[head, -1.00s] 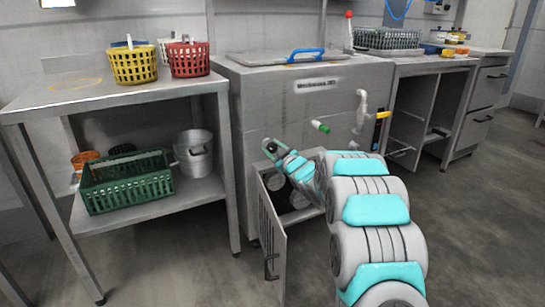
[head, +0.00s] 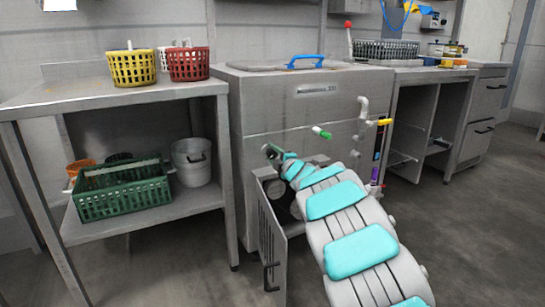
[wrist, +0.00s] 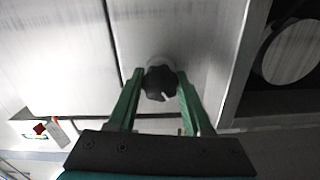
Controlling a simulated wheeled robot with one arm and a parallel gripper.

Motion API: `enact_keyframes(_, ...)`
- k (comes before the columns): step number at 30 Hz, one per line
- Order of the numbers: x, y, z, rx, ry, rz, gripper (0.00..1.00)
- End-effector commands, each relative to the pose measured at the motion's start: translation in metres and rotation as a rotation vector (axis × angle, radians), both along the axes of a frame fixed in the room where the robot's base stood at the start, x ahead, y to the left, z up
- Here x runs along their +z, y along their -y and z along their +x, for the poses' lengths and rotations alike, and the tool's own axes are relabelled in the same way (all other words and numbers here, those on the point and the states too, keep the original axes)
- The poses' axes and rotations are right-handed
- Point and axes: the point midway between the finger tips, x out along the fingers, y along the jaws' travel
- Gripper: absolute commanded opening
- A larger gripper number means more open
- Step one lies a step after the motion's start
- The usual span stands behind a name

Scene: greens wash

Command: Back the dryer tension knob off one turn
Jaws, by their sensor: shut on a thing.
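The tension knob (wrist: 158,84) is a dark, lobed knob with a pale notch, on the grey metal face of the machine (head: 305,110). In the wrist view my gripper (wrist: 160,74) has its two green fingers on either side of the knob, shut on it. In the head view my gripper (head: 270,152) is at the machine's front, just above the open lower compartment. The knob is too small and too covered to make out there.
The compartment door (head: 270,240) hangs open below my arm. A table (head: 110,98) with yellow (head: 133,69) and red baskets (head: 188,64) stands left. The floor at right is clear.

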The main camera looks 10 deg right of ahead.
Motion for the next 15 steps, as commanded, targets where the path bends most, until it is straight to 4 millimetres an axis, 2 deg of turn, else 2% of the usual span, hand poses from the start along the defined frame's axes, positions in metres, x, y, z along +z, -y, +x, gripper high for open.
enact_keyframes(6,-0.0022,0.0004,-0.0001,0.000,0.057,-0.189,0.00)
enact_keyframes(15,-0.0010,-0.0006,-0.0001,0.002,0.122,-0.382,0.00)
